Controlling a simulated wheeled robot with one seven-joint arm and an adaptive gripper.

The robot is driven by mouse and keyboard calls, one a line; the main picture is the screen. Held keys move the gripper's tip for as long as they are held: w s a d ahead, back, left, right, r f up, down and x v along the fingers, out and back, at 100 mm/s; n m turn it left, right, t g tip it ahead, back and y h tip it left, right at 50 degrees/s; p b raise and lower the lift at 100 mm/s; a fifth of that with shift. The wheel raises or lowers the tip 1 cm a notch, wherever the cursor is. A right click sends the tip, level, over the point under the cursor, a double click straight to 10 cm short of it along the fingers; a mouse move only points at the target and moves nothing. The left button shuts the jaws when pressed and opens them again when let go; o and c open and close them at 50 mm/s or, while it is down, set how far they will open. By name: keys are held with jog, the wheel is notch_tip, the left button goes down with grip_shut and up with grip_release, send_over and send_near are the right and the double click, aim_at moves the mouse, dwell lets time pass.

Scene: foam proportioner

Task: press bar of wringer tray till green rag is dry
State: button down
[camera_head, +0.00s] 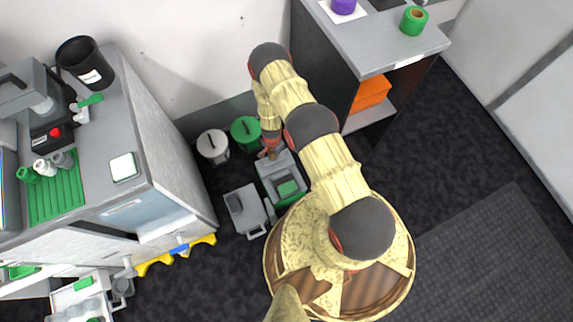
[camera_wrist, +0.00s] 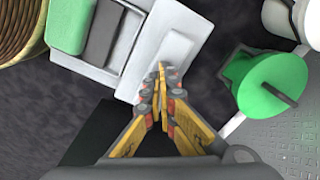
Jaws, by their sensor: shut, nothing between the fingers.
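The grey wringer tray (camera_head: 268,168) stands on the dark floor between my base and the two lidded bins. The green rag (camera_head: 287,188) lies in its near part. In the wrist view the tray's pale edge (camera_wrist: 80,66) is at the upper left, with a green part (camera_wrist: 68,25) whose identity I cannot tell. A pale flat part, apparently the bar (camera_wrist: 172,52), lies at the fingertips. My gripper (camera_wrist: 162,72) is shut and empty, over or against this part; I cannot tell whether they touch. It also shows at the tray's far end (camera_head: 270,153).
A green-lidded bin (camera_head: 245,133) and a white-lidded bin (camera_head: 213,146) stand just behind the tray. A grey caddy (camera_head: 246,210) is on the floor at its left. A counter (camera_head: 135,130) is on the left, a cabinet (camera_head: 375,45) on the right.

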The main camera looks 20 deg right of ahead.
jog(key=shift+s, duration=0.1)
dwell(0.3)
notch_tip(320, 180, up, 10)
jog(key=p, duration=0.7)
jog(key=shift+p, duration=0.35)
dwell(0.5)
